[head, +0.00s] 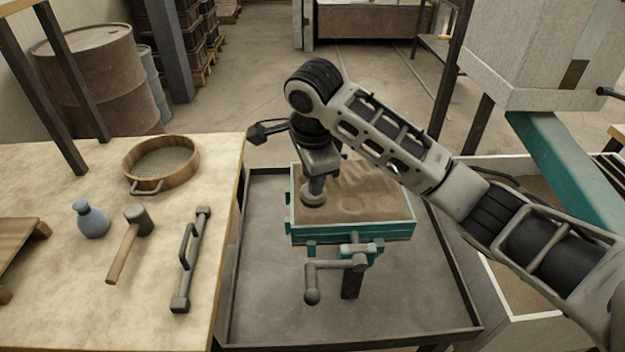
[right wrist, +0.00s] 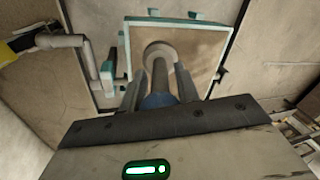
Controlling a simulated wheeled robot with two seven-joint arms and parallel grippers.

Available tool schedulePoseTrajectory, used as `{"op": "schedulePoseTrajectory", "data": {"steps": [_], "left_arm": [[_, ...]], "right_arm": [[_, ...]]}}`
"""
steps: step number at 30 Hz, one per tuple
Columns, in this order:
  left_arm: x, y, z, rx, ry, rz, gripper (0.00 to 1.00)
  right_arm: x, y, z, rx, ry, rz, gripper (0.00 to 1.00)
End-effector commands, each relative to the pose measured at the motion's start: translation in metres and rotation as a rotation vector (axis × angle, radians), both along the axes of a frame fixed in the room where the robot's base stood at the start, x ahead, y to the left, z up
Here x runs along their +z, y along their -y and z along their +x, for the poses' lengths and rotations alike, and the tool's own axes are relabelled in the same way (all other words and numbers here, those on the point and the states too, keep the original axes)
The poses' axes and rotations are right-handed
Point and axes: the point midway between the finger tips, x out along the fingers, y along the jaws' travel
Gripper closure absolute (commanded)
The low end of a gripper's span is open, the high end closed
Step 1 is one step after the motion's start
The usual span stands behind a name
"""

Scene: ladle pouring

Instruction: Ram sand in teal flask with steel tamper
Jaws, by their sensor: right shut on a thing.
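The teal flask (head: 353,233) stands on a clamp stand over a dark tray and holds brown sand (head: 365,205) with several round dents. My right gripper (head: 318,172) is over the left part of the flask, pointing down. It is shut on the steel tamper (head: 313,197), whose round foot is at the sand; I cannot tell whether it presses in. In the right wrist view the tamper's shaft (right wrist: 160,80) runs between the fingers (right wrist: 158,92) down to the sand in the teal flask (right wrist: 205,22). My left gripper is not in view.
A wooden table (head: 60,160) at left holds a round sieve (head: 162,160), a blue bottle (head: 90,219), a mallet (head: 130,240) and a handled bar tool (head: 188,262). A crank handle (head: 325,265) sticks out below the flask. A grey tray (head: 400,310) with raised edges surrounds the stand. A teal chute (head: 565,160) is at right.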

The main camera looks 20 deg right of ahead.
Motion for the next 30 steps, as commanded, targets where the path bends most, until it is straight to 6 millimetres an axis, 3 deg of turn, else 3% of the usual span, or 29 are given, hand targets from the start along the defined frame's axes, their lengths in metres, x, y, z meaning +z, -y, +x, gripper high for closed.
{"op": "schedulePoseTrajectory", "data": {"steps": [3, 13, 30], "left_arm": [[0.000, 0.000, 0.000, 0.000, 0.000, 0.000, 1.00], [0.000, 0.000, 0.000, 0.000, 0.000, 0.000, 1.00], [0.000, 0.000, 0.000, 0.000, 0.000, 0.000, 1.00]], "right_arm": [[0.010, 0.000, 0.001, -0.001, 0.004, 0.001, 0.92], [0.010, 0.001, 0.006, -0.001, 0.003, 0.001, 0.92], [0.011, 0.018, 0.081, -0.001, 0.004, 0.003, 0.92]]}}
